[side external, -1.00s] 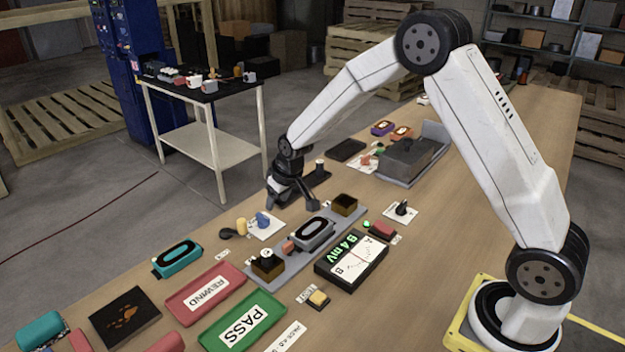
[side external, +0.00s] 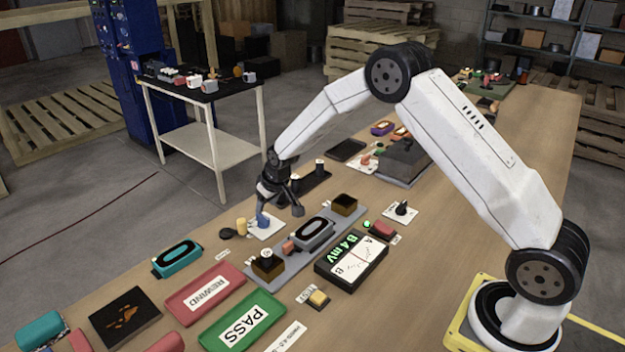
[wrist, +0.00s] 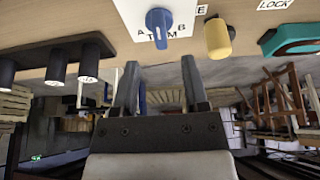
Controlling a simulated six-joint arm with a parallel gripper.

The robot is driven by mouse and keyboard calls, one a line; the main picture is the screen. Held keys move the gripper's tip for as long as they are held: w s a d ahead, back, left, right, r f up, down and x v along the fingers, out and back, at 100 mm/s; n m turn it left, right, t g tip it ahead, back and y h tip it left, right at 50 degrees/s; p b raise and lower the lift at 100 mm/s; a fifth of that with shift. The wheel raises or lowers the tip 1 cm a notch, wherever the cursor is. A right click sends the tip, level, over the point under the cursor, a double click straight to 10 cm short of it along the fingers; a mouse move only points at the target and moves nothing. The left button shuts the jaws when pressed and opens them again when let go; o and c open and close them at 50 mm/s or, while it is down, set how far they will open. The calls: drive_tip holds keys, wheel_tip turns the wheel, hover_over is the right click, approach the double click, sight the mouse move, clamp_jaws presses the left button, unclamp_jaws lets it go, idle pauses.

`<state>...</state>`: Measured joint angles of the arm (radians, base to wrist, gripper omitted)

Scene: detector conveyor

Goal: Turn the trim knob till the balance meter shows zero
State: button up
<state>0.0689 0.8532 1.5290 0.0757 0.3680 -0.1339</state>
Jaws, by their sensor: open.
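The blue trim knob (side external: 262,221) stands on a white plate; the wrist view shows the knob (wrist: 158,22) with the letters A and B and part of the word TRIM. My gripper (side external: 280,208) is open, its fingers close above the plate. In the wrist view my gripper (wrist: 160,68) has nothing between its fingers, and the knob lies beyond their tips, roughly centred between them. The balance meter (side external: 351,260) is a black box with a white A–B dial and a green readout that looks like 8.4 mV; the first digit is unclear and the needle is too small to read.
A yellow peg (wrist: 217,38) stands right beside the knob plate. Several black cylinders (wrist: 88,62) stand on a dark base on the other side. The grey rail with a detector (side external: 312,233) runs close by. Red (side external: 173,309) and green (side external: 210,336) trays lie toward the front.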

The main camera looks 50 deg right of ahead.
sight(263, 215)
drive_tip(key=shift+x, duration=2.7)
clamp_jaws()
